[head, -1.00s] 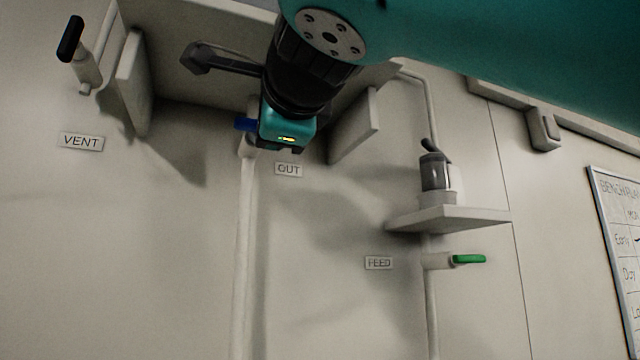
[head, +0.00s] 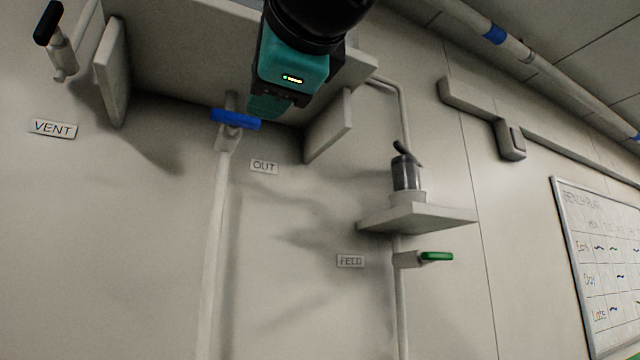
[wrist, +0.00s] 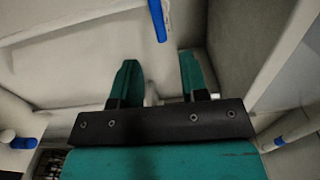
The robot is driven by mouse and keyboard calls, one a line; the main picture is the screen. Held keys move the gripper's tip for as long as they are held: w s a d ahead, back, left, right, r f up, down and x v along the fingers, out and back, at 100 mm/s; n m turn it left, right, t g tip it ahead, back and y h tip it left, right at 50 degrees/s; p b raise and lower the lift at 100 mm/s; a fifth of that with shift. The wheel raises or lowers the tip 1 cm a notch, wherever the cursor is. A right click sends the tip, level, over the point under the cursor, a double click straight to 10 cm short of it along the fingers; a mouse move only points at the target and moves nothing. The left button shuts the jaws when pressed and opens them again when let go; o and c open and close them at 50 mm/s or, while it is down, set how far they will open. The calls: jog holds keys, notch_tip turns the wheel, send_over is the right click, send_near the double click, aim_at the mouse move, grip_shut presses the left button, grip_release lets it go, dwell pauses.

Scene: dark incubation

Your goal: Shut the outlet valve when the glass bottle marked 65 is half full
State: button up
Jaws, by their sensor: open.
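The outlet valve's blue handle (head: 236,119) sits above the OUT label (head: 264,166) in the head view. It appears to lie crosswise to its pale vertical pipe (head: 212,250). My gripper (head: 270,104) is just right of and above the handle there, apart from it as far as I can tell. In the wrist view my gripper (wrist: 160,78) has its two teal fingers spread with nothing between them. A blue bar (wrist: 158,18), probably that handle, shows beyond the fingertips. No glass bottle marked 65 can be made out in either view.
A black-handled VENT valve (head: 48,24) is at upper left. A green-handled FEED valve (head: 436,256) sits below a small shelf (head: 420,218) bearing a grey-topped device (head: 406,172). Side brackets (head: 328,128) flank the outlet under an overhead ledge. A whiteboard (head: 600,265) hangs at right.

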jog(key=v, duration=0.8)
jog(key=shift+s+d+b, duration=0.15)
jog(key=shift+s+b, duration=0.15)
jog(key=shift+s, duration=0.05)
jog(key=shift+w, duration=0.1)
jog(key=w+a+f+n+g, duration=0.1)
jog(key=w+a+f+n, duration=0.2)
jog(key=w+f+n, duration=0.5)
jog(key=w+d+f+n+g+h, duration=0.2)
jog(key=w+d+f+n, duration=0.1)
jog(key=f, duration=0.6)
jog(key=w+d+f+n+g+h, duration=0.1)
jog(key=w+d+f+n+g, duration=0.2)
jog(key=f, duration=0.6)
jog(key=s+d+f+n+g+h, duration=0.1)
jog(key=s+d+f+n+g, duration=0.1)
jog(key=d+f, duration=0.45)
jog(key=s+d+f+n+g+h, duration=0.1)
jog(key=s+d+f+g, duration=0.15)
jog(key=f, duration=0.75)
jog(key=s+d+f+n+g, duration=0.2)
jog(key=s+d+f+g, duration=0.2)
jog(key=s+f, duration=0.5)
jog(key=s+d, duration=0.1)
jog(key=d, duration=0.1)
jog(key=shift+s+d+f+g, duration=0.2)
jog(key=shift+d+f+g, duration=0.1)
jog(key=shift+g, duration=0.05)
jog(key=shift+a, duration=0.1)
